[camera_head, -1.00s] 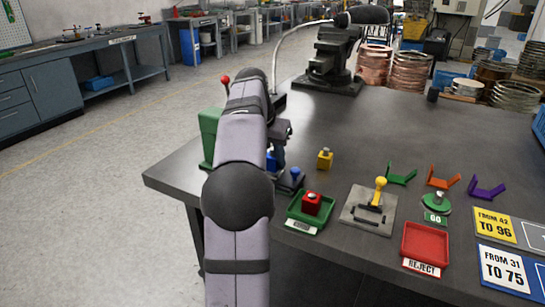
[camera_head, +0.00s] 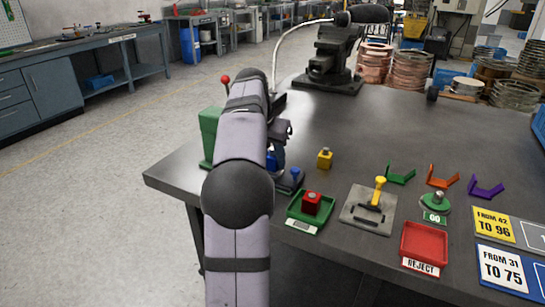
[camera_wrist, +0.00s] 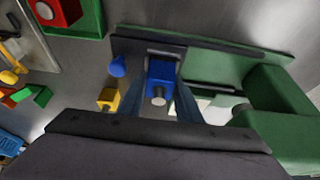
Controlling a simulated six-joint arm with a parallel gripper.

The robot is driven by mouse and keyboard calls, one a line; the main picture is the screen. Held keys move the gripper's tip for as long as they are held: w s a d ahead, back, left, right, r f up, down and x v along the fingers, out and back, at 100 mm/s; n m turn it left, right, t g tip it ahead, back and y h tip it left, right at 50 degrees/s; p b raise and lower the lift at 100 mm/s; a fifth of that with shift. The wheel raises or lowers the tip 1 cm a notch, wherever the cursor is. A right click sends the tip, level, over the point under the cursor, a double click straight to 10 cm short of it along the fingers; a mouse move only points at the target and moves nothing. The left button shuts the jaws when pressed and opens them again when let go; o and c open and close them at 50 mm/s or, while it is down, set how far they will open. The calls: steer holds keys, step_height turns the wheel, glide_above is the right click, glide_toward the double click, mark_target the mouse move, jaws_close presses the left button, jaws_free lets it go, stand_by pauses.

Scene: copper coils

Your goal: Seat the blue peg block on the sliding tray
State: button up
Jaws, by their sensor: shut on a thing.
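My gripper (camera_wrist: 160,100) is shut on the blue peg block (camera_wrist: 160,80), with one finger on each side; a round grey peg end shows on the block. In the head view the block (camera_head: 275,159) is partly hidden by my arm. The dark sliding tray (camera_wrist: 130,47) lies just beyond the block in the wrist view, with a blue knob (camera_wrist: 117,66) beside it. In the head view the knob (camera_head: 295,173) stands at the tray's near right end. I cannot tell whether the block touches the tray.
A green press-like fixture (camera_wrist: 280,100) with a red-tipped lever stands close on the right in the wrist view. A yellow block (camera_head: 324,159), a green tray (camera_head: 293,210) with a red block, a yellow-handled plate (camera_head: 355,212) and a red tray (camera_head: 425,262) lie to the right.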

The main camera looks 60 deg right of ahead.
steer(key=shift+f, duration=0.4)
stand_by(0.3)
steer(key=shift+s+a+f+p, duration=0.1)
steer(key=shift+a+f+p, duration=0.1)
steer(key=shift+f+p, duration=0.35)
stand_by(2.0)
steer(key=o, duration=1.3)
steer(key=shift+f, duration=0.2)
steer(key=shift+c, duration=0.2)
steer(key=shift+s, duration=0.1)
steer(key=shift+r, duration=0.2)
steer(key=shift+d+r+p, duration=0.2)
steer(key=shift+r+p, duration=0.25)
steer(key=shift+p, duration=0.05)
steer(key=shift+w+r+p, duration=0.2)
steer(key=shift+r+p, duration=3.4)
steer(key=shift+r, duration=0.05)
